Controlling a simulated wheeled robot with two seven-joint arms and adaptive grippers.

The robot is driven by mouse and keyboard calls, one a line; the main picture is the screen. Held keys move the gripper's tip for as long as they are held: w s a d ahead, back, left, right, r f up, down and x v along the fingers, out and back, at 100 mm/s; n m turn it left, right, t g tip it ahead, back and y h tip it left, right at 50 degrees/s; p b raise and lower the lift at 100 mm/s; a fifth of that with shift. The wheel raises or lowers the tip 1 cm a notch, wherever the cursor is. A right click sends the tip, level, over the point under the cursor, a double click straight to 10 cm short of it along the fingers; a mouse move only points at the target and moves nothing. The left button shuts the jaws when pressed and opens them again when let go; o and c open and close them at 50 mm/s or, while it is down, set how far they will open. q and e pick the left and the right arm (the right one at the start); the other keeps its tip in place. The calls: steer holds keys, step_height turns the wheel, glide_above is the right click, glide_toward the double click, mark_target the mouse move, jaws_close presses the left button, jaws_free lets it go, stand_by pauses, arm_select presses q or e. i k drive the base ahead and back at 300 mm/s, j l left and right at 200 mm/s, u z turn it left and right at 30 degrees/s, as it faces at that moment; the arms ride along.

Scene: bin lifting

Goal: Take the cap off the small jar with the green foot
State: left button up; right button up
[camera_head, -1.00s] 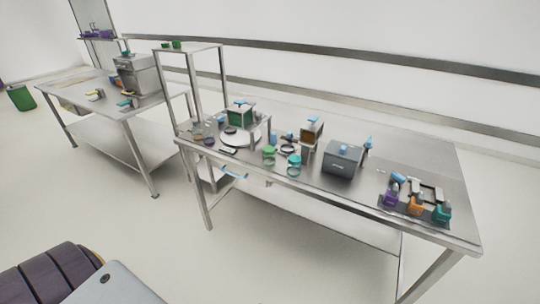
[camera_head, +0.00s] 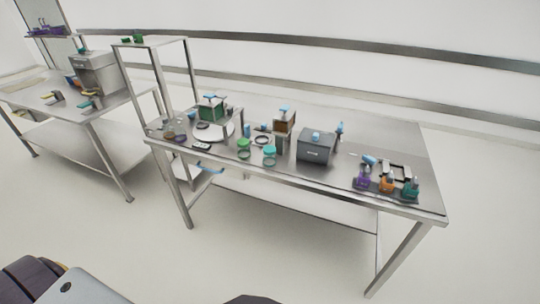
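Two small jars stand near the front edge of the long metal table (camera_head: 330,180). One jar (camera_head: 243,145) has a bright green top part and a clear lower part. The other jar (camera_head: 269,150) is to its right, with a teal top part and a clear lower part. They are too small to tell which has a green foot, or to make out a separate cap. Neither of my grippers shows in the head view.
A grey box (camera_head: 315,147) stands right of the jars, and a brown-fronted dispenser (camera_head: 284,122) behind them. A green box (camera_head: 211,109) is on the left. Purple (camera_head: 362,179), orange and teal items sit at the right end. A second table (camera_head: 80,105) stands left. Floor in front is clear.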

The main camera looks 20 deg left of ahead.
mark_target(243, 153)
steer(key=j+z, duration=0.2)
steer(key=j, duration=0.45)
steer(key=j+z, duration=0.2)
steer(key=j, duration=0.45)
steer(key=j+z, duration=0.2)
steer(key=j, duration=0.5)
steer(key=j+z, duration=0.2)
steer(key=j, duration=0.45)
steer(key=k+j+z, duration=0.15)
steer(key=j, duration=0.45)
